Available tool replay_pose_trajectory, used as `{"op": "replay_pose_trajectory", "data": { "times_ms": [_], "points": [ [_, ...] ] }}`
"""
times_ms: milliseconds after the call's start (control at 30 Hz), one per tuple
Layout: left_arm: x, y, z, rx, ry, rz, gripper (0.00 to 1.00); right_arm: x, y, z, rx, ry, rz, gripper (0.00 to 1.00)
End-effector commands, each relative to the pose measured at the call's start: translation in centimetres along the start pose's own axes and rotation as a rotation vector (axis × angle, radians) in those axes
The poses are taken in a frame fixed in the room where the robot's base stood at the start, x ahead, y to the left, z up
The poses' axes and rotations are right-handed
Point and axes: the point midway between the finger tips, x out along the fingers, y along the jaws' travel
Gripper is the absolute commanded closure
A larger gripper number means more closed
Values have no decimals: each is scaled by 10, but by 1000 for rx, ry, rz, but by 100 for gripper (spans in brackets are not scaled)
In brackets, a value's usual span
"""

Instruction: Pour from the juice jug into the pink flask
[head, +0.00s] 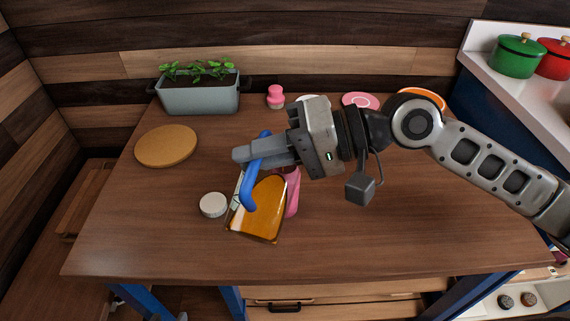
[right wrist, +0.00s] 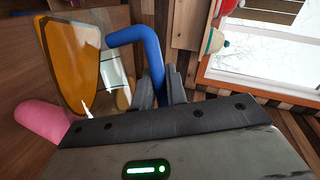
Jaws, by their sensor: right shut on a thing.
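The juice jug (head: 262,212) is a clear vessel with amber juice and a blue handle (head: 249,190). It is slightly tilted in the head view; whether its base touches the table I cannot tell. My right gripper (head: 245,155) is shut on the handle, which also shows between the fingers in the right wrist view (right wrist: 150,48). The pink flask (head: 293,190) stands right beside and behind the jug, partly hidden by jug and gripper. A rounded pink part of it shows in the right wrist view (right wrist: 40,120). No juice stream is visible. My left gripper is not in view.
A white round lid (head: 213,205) lies left of the jug. A cork mat (head: 166,146), a grey planter (head: 198,96), a small pink shaker-like item (head: 275,97), a pink plate (head: 360,100) and an orange-rimmed dish (head: 421,97) are further back. The table's right front is clear.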

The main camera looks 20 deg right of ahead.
Motion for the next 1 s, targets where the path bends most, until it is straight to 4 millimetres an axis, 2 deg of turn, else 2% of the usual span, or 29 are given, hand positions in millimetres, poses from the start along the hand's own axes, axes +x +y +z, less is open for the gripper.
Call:
{"op": "replay_pose_trajectory", "data": {
  "times_ms": [1000],
  "points": [
    [0, 0, -1, -3, 4, 1, 64, -4, -4, -8, 46, -9, -22, 100]
  ]
}}
